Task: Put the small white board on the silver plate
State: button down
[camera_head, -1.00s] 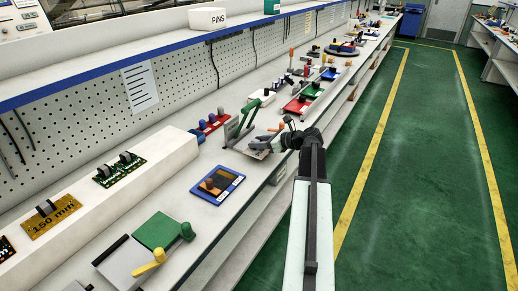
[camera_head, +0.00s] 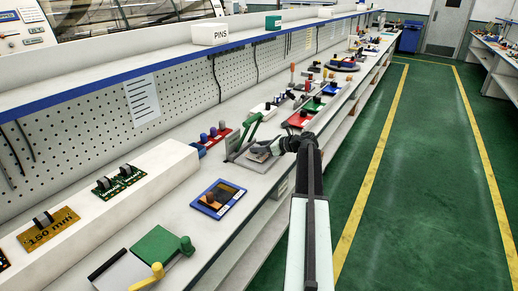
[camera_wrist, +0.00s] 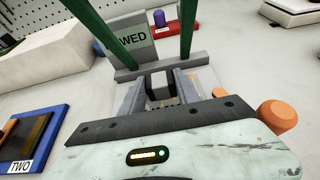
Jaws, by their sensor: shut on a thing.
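The silver plate (camera_head: 236,158) belongs to a grey fixture with a green lever frame on the bench. The rest is hidden by the gripper. I cannot tell whether the board touches the plate.
A blue-framed tray (camera_head: 198,203) with a gold and dark board lies nearer me. An orange knob (camera_wrist: 278,115) is right of my gripper. The aisle floor is clear.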

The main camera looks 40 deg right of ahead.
jog(key=shift+f+b, duration=0.45)
dwell(0.5)
jog(key=c, duration=0.8)
grip_release()
jog(key=p+v, duration=0.3)
jog(key=v, duration=0.4)
jog(key=shift+r, duration=0.2)
jog(key=shift+s+d, duration=0.15)
jog(key=shift+s, duration=0.2)
